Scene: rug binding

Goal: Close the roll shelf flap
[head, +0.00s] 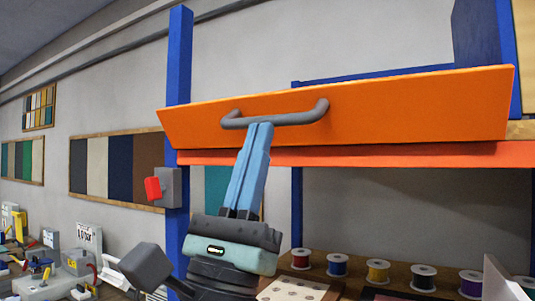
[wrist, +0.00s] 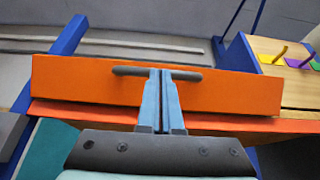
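The roll shelf flap (head: 400,105) is a long orange panel, leaning outward above the red-orange shelf edge (head: 400,155). The flap also shows in the wrist view (wrist: 230,95). A grey bar handle (head: 300,117) runs across its face, and the wrist view shows the handle's two ends (wrist: 188,75) either side of my fingers. My gripper (head: 262,125) has its two blue fingers side by side, closed together with only a thin seam. The tips overlap the middle of the handle from below; I cannot tell whether they touch it. Nothing shows between them.
Blue posts (head: 179,70) frame the shelf, with a grey box and red switch (head: 153,189) on the left one. Thread spools (head: 377,271) stand on the lower wooden shelf. A cluttered bench (head: 60,270) is at left. The wrist view shows coloured holders (wrist: 272,57) behind the flap.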

